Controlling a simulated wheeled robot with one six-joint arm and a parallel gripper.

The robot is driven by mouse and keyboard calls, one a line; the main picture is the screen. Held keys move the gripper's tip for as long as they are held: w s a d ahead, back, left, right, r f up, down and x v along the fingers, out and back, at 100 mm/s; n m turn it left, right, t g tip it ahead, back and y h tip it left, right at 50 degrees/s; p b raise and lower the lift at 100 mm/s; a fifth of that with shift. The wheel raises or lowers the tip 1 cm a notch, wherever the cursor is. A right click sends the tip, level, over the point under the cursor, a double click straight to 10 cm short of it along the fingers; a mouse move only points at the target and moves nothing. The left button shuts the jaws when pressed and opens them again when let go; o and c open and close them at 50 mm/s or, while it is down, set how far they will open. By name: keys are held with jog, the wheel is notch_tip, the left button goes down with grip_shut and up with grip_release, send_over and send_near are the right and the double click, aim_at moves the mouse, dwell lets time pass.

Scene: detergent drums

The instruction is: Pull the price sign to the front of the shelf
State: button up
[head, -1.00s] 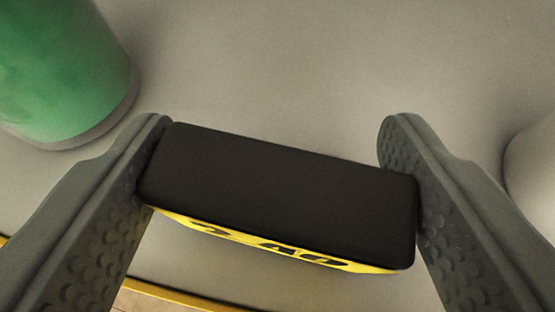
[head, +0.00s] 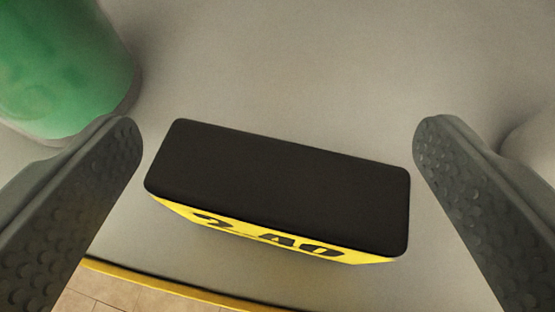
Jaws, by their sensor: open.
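The price sign (head: 280,185) is a black block with a yellow face bearing dark printed digits. It sits on the grey shelf (head: 290,60), slightly turned, with its yellow face toward the shelf's yellow front edge. A strip of bare shelf lies between the sign and that edge. My gripper (head: 278,150) is open, with one grey textured finger on each side of the sign. There is a clear gap between each finger and the sign's ends.
A green drum (head: 65,70) stands at the upper left, close to the left finger. A pale rounded object (head: 537,145) shows at the right edge, partly hidden by the right finger. The yellow front edge (head: 150,286) borders a tiled floor (head: 95,300). The shelf behind the sign is clear.

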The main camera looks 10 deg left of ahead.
jog(key=v, duration=1.7)
jog(key=s+d+r+m+t+h, duration=0.1)
jog(key=s+d+r+t, duration=0.1)
jog(key=s+d, duration=0.5)
jog(key=s+d+r+t+h, duration=0.1)
jog(key=s+d+r+t, duration=0.1)
jog(key=s+d, duration=0.5)
jog(key=d, duration=0.4)
jog(key=shift+s+m+t, duration=0.3)
jog(key=shift+m+t, duration=0.1)
